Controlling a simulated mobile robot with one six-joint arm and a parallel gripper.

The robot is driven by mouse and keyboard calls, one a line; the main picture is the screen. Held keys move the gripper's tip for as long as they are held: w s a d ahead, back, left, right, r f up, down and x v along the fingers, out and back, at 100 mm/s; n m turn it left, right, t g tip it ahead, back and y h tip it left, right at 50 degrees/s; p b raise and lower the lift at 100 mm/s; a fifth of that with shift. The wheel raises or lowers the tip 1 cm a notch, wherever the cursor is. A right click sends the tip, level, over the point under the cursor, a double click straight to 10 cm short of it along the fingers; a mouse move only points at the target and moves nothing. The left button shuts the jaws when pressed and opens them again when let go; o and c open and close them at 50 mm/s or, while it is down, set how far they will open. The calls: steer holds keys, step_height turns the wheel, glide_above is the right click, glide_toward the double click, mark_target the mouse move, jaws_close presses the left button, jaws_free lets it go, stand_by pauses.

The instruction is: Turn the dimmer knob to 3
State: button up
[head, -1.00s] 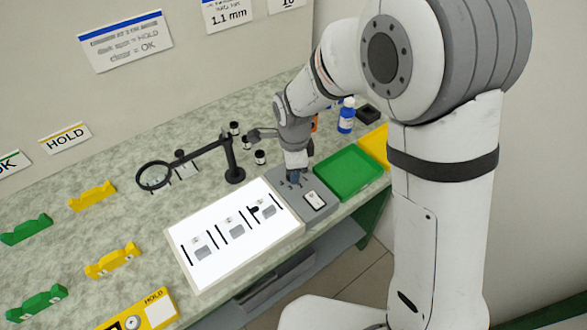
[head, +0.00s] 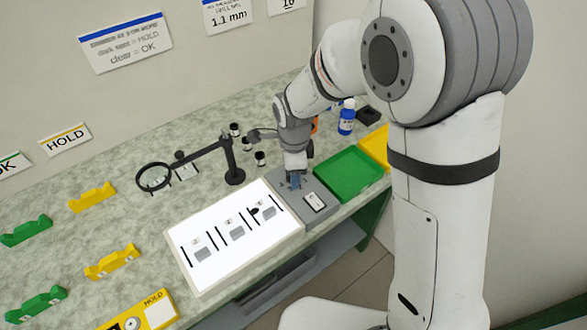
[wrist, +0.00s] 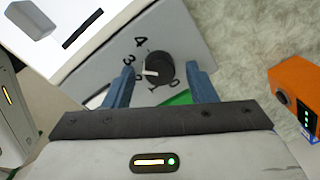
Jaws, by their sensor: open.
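The dimmer knob (wrist: 161,71) is dark and round, on a grey panel (wrist: 98,75) with printed numbers around it. In the wrist view its white pointer points left, a little below the 3; the mark there is hidden by the left finger. The 4 shows higher up and the 0 low on the right. My gripper (wrist: 160,78) is open, its blue fingers on either side of the knob, with small gaps visible. In the head view my gripper (head: 295,181) is down at the grey panel and hides the knob.
A lit white light panel (head: 215,255) with grey blocks adjoins the control panel. A green tray (head: 348,174) stands to the right. A magnifier on an arm (head: 154,178) and small dark-capped vials (head: 260,158) stand behind. An orange device (wrist: 296,92) is at right in the wrist view.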

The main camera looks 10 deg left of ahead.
steer(key=shift+s+d+r, duration=0.1)
steer(key=shift+r, duration=1.85)
steer(key=shift+s+r, duration=0.1)
steer(key=shift+r, duration=1.85)
